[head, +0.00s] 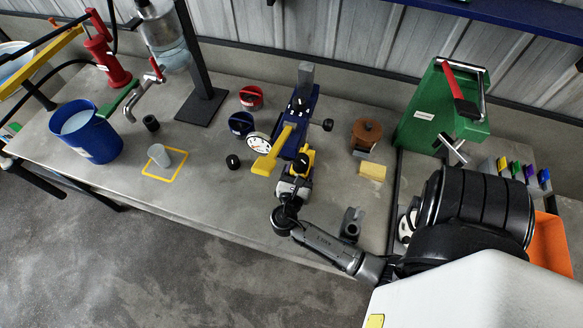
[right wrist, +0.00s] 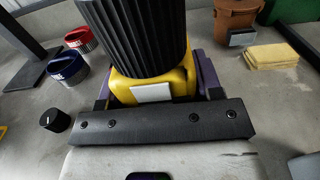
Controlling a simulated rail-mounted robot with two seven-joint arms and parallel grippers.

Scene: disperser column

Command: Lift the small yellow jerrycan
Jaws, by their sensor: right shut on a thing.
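The small yellow jerrycan (head: 310,155) with its black ribbed cap is near the front middle of the bench, close to a blue device with a yellow lever. In the right wrist view the jerrycan (right wrist: 150,88) fills the middle, with a white label on its near face and the big black cap above. My right gripper (head: 298,178) is shut on the jerrycan, with a finger on either side of it (right wrist: 156,92). The jerrycan's underside is hidden, so I cannot tell whether it touches the bench. My left gripper is not in view.
The blue device (head: 303,112) with a dial stands just behind. A red tin (head: 251,97), a blue tin (head: 241,123) and a black knob (head: 233,162) are to the left. A brown pot (head: 366,133) and yellow sponge (head: 373,171) are to the right.

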